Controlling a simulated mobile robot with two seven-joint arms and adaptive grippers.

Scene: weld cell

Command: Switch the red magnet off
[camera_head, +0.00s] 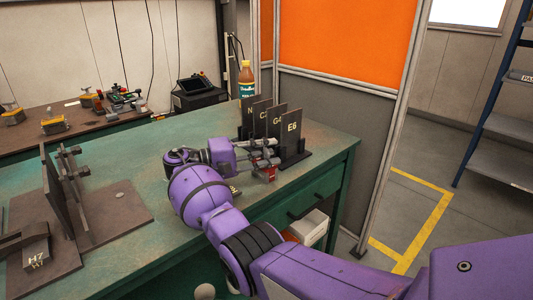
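The red magnet (265,174) is a small red block on the green table (130,180), in front of the dark upright plates. It is partly hidden by my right gripper (267,155). My purple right arm comes in from the lower right and reaches across the table. The grey fingers are over and beside the magnet, close to the plates. They are too small and overlapped to tell whether they are open or touching it. The magnet's switch cannot be made out. My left gripper is not in view.
Several dark plates (291,127) with letters stand in a rack behind the magnet. A bottle (246,78) stands behind them. A brown fixture (75,190) and a block marked H7 (36,253) are at the left.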

